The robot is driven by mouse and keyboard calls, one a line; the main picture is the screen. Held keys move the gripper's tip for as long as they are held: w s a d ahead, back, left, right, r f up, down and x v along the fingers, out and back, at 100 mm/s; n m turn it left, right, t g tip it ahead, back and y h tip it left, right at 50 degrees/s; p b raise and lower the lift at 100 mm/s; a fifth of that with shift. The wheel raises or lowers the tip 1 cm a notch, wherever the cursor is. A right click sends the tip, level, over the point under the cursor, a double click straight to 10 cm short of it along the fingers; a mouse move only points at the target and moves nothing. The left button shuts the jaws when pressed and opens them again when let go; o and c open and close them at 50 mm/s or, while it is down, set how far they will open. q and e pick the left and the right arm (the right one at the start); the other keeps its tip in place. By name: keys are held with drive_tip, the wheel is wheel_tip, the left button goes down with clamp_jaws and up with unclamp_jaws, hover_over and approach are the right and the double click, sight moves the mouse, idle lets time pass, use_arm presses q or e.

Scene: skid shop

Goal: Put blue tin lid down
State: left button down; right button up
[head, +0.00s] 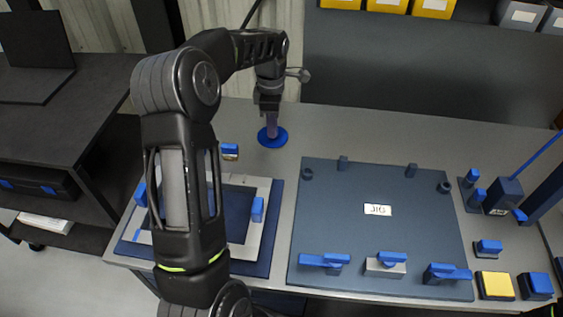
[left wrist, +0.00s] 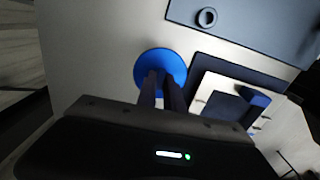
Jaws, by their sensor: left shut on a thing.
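The blue tin lid (head: 272,137) is a round blue disc at the back of the grey bench, left of the jig plate. My left gripper (head: 271,124) points down at it from above, its fingers shut on the lid's middle. In the left wrist view the lid (left wrist: 160,72) shows as a blue disc around the two fingertips (left wrist: 161,82). The lid looks level and at or very close to the bench top; I cannot tell whether it touches. The fingers hide its centre. My right gripper is in neither view.
The blue-grey jig plate (head: 378,225) with clamps and pegs lies right of the lid. A pale frame (head: 264,190) on a dark blue mat is nearer, partly behind my left arm. A small blue-topped block (head: 230,151) stands left of the lid. Bare bench surrounds the lid.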

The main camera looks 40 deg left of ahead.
use_arm(q)
drive_tip(key=shift+d, duration=0.1)
drive_tip(key=shift+s+a, duration=0.1)
drive_tip(key=shift+a, duration=0.1)
drive_tip(key=shift+d, duration=0.1)
wheel_tip(320, 180, down, 6)
drive_tip(key=shift+f+p, duration=0.15)
drive_tip(key=shift+p, duration=0.45)
